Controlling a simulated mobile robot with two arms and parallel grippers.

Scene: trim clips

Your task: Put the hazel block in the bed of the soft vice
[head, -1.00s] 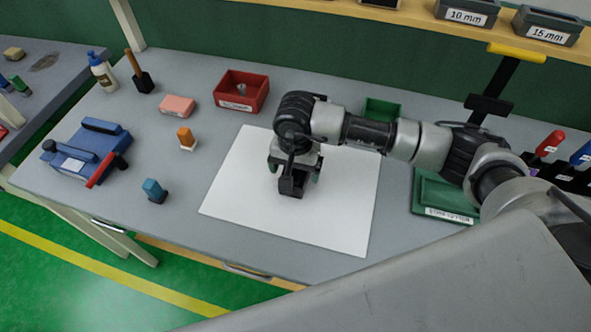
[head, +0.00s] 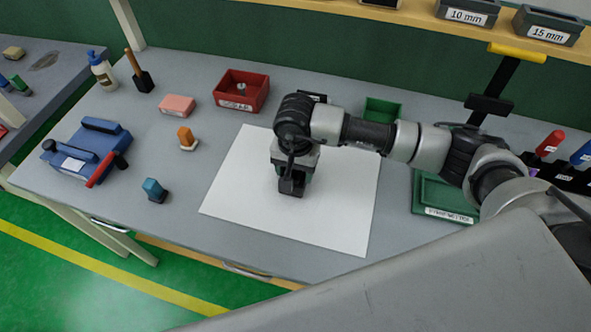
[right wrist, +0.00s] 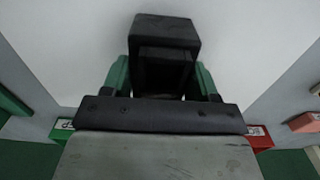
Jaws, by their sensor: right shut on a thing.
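My right gripper (head: 292,180) is over the white sheet in the middle of the bench. In the right wrist view its green-sided fingers (right wrist: 162,78) are shut on a dark, square-edged block (right wrist: 165,32). The block looks nearly black there, so I cannot make out a hazel colour, and its lower part is hidden. The soft vice (head: 88,150), blue with a red handle, stands at the left end of the bench. No block shows in its bed between the jaws. My left gripper is not in view.
The white sheet (head: 240,195) lies flat. Between it and the vice stand an orange-topped piece (head: 186,138) and a blue one (head: 154,190). A pink block (head: 177,105) and a red bin (head: 241,90) are behind. A green tray (head: 440,200) lies right.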

